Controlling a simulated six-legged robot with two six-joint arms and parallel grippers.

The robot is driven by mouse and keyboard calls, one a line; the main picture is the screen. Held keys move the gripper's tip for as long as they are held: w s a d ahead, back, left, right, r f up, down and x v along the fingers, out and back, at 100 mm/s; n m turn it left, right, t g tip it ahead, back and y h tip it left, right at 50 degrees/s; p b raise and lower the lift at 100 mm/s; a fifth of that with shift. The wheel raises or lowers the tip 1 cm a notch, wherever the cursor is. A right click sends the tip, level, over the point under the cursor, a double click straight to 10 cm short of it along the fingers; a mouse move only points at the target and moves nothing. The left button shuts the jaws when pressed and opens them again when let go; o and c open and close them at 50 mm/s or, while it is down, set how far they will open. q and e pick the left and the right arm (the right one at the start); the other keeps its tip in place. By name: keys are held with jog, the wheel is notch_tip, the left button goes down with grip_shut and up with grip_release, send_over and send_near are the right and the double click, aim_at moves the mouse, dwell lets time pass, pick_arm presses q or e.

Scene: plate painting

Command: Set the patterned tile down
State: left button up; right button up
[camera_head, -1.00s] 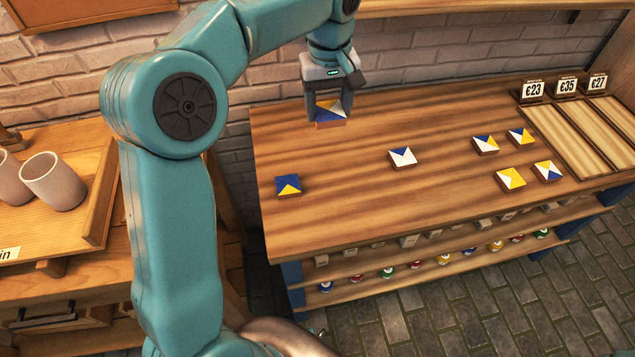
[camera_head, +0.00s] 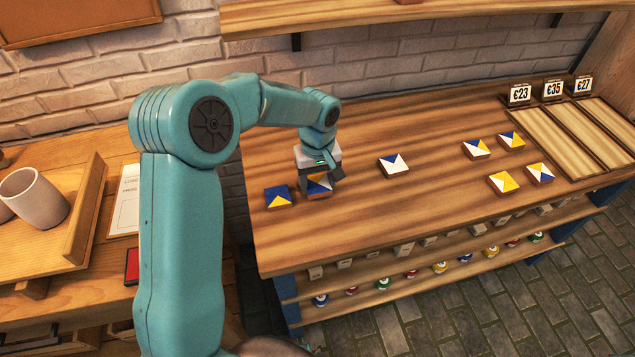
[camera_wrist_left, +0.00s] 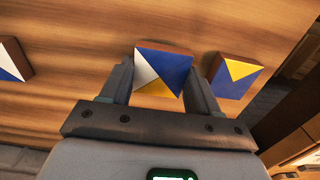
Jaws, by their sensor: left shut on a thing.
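The patterned tile (camera_head: 319,185) has blue, yellow and white triangles and brown sides. My left gripper (camera_head: 318,180) is shut on it, low over the wooden table (camera_head: 350,225). In the left wrist view the tile (camera_wrist_left: 163,70) sits between the two fingers (camera_wrist_left: 162,85). I cannot tell whether its underside touches the table. A blue and yellow tile (camera_head: 278,197) lies close to its left in the head view, with a small gap between them. My right gripper is not in view.
A white and blue tile (camera_head: 394,164) lies to the right of the gripper. Several more tiles, one of them yellow and white (camera_head: 503,184), lie further right, near wooden trays (camera_head: 545,130) with price signs (camera_head: 520,94). Bare table lies in front of the held tile.

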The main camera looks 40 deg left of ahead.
pick_arm(q)
jog(key=shift+w+f, duration=0.15)
jog(key=shift+f, duration=0.6)
jog(key=shift+r, duration=0.15)
jog(key=o, duration=0.7)
jog(key=shift+f, duration=0.3)
jog(key=o, duration=0.4)
jog(key=shift+o, duration=0.2)
jog(key=shift+r, duration=0.1)
